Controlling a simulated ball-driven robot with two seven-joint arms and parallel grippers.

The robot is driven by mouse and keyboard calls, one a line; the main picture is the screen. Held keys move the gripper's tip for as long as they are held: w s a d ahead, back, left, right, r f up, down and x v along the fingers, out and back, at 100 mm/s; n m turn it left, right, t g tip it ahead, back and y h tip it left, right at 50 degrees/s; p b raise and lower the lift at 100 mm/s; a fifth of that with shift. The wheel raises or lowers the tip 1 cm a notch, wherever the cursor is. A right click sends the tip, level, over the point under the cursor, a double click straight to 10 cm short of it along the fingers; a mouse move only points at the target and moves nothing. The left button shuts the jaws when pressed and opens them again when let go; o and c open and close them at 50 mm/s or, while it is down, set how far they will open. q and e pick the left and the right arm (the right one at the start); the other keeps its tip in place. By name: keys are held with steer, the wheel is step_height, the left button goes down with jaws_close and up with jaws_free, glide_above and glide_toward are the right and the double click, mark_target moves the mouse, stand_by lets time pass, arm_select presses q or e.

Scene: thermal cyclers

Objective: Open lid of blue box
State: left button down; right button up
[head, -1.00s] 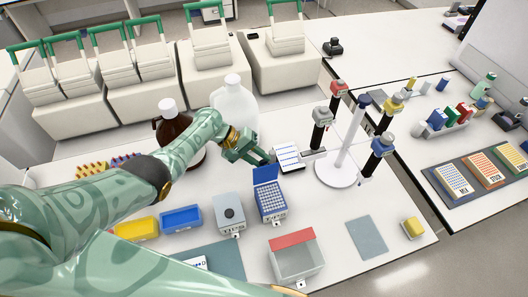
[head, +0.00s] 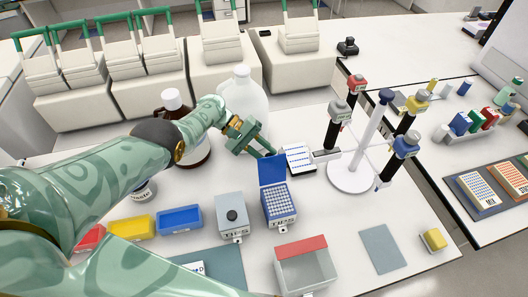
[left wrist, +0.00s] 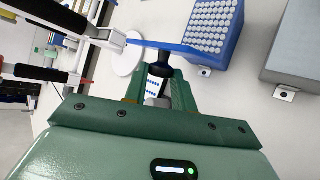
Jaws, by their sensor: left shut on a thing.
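The blue tip box (head: 279,204) stands on the bench in the head view, with rows of pale tips showing. Its blue lid (head: 272,170) stands upright at the back edge, so the box is open. My left gripper (head: 262,150) is at the top of the lid, coming from behind and left. In the left wrist view the box (left wrist: 214,30) is at the top, and the lid (left wrist: 160,46) shows edge-on, reaching left from it. The left gripper (left wrist: 160,75) is shut at the lid's edge. My right gripper does not show.
A grey tip box (head: 232,215) stands just left of the blue box. A clear bin with a red top edge (head: 302,265) is in front. A pipette stand (head: 352,175) is to the right, and a white bottle (head: 243,95) is behind the gripper.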

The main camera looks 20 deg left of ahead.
arm_select(q)
steer(key=shift+s+d, duration=0.1)
steer(key=c, duration=1.2)
jaws_free()
steer(key=shift+o, duration=0.2)
steer(key=s+v, duration=0.1)
steer(key=v, duration=1.5)
steer(key=shift+w, duration=0.5)
steer(key=shift+r, duration=0.15)
